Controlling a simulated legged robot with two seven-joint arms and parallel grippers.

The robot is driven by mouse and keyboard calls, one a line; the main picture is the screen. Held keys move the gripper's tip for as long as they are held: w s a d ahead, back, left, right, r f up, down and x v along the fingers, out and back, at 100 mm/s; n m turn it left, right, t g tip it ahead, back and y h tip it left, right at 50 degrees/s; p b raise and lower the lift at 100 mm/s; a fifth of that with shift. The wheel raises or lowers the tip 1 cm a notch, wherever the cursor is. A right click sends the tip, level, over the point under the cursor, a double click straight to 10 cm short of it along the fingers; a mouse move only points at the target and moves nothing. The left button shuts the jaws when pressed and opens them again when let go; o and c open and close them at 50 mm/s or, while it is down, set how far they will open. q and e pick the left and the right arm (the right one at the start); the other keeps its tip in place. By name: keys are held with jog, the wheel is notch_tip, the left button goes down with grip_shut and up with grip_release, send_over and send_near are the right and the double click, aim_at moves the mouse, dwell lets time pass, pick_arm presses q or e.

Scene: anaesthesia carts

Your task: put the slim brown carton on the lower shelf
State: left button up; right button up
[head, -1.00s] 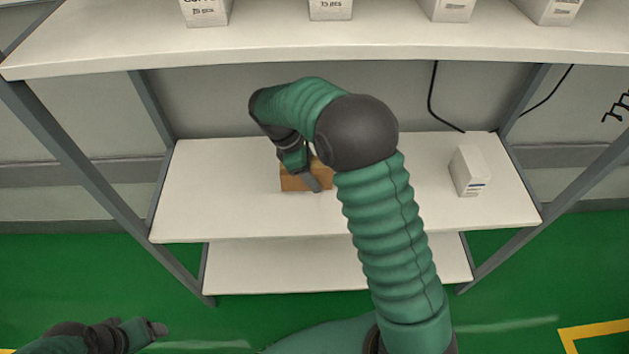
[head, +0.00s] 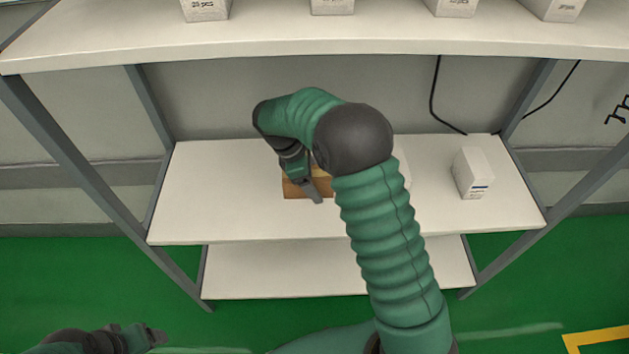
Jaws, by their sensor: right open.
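The brown carton (head: 293,189) is on the white middle shelf board (head: 230,215), partly hidden behind my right gripper. My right gripper (head: 314,194) is open, pointing down at the carton, with one finger showing in front of it. Whether the fingers touch the carton I cannot tell. A lower white board (head: 290,272) lies beneath the middle one and looks empty where it shows. My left gripper (head: 158,337) is low at the left, away from the shelves; its jaw opening is not clear.
A white box (head: 472,173) stands on the right of the middle board. Another white item (head: 402,166) is mostly hidden behind my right arm. Several white boxes stand on the top board (head: 290,42). Grey posts frame the sides. The middle board's left part is clear.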

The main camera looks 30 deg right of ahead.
jog(key=p+v, duration=0.2)
jog(key=v, duration=0.3)
jog(key=shift+w+r, duration=0.1)
jog(key=shift+r, duration=0.15)
jog(key=w+a+p, duration=0.1)
jog(key=w+a, duration=0.1)
jog(key=a, duration=0.1)
jog(key=w+a+p, duration=0.1)
jog(key=w+a, duration=0.1)
jog(key=a, duration=0.1)
jog(key=w+a+p, duration=0.1)
jog(key=w+a, duration=0.1)
jog(key=a, duration=0.2)
jog(key=shift+f, duration=0.1)
jog(key=shift+w+a, duration=0.1)
jog(key=shift+a, duration=0.1)
